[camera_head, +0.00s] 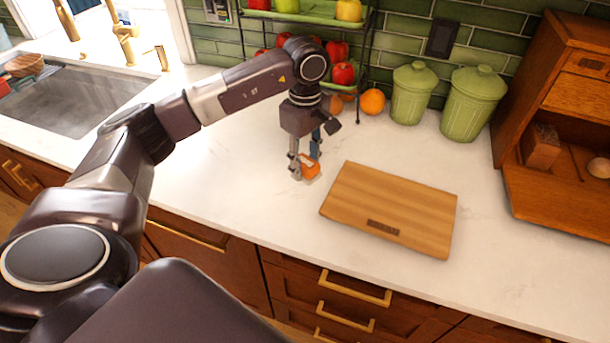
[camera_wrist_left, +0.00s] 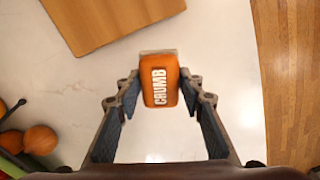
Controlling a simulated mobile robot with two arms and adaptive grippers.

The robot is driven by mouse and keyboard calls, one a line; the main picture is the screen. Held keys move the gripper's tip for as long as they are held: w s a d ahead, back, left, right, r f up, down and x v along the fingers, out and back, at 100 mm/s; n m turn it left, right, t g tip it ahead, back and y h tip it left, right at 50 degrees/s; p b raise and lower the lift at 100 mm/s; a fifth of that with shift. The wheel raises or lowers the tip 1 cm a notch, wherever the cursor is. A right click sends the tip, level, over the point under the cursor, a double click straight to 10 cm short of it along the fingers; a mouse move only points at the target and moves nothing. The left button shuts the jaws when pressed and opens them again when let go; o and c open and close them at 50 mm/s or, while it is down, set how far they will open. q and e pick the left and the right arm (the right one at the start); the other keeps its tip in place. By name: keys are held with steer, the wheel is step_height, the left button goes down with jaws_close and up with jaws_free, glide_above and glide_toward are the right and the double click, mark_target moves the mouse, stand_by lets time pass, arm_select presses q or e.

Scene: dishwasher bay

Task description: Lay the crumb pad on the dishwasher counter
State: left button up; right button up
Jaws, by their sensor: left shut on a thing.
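The crumb pad (camera_head: 310,172) is a small orange block. In the left wrist view the pad (camera_wrist_left: 159,80) shows the white word CRUMB and a pale layer at its far edge. My left gripper (camera_head: 304,166) points down and is shut on the pad, with one finger on each side. The pad is at or just above the white counter (camera_head: 235,180), left of the cutting board; I cannot tell whether it touches the surface. My right gripper is in neither view.
A wooden cutting board (camera_head: 390,207) lies close right of the pad. Green canisters (camera_head: 472,103), an orange (camera_head: 373,101) and a fruit rack (camera_head: 300,14) stand behind. A wooden cabinet (camera_head: 560,125) is at right, a sink (camera_head: 75,95) at left. Counter left of the gripper is clear.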

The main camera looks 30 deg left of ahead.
mark_target(305, 189)
arm_select(q)
steer(key=shift+f, duration=0.8)
step_height(305, 189, down, 4)
steer(key=shift+r+p, duration=0.25)
steer(key=shift+p, duration=0.35)
steer(key=shift+f, duration=0.4)
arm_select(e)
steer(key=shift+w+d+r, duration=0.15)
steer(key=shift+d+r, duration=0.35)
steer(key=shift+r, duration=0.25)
arm_select(q)
steer(key=shift+f, duration=0.15)
steer(key=o, duration=1)
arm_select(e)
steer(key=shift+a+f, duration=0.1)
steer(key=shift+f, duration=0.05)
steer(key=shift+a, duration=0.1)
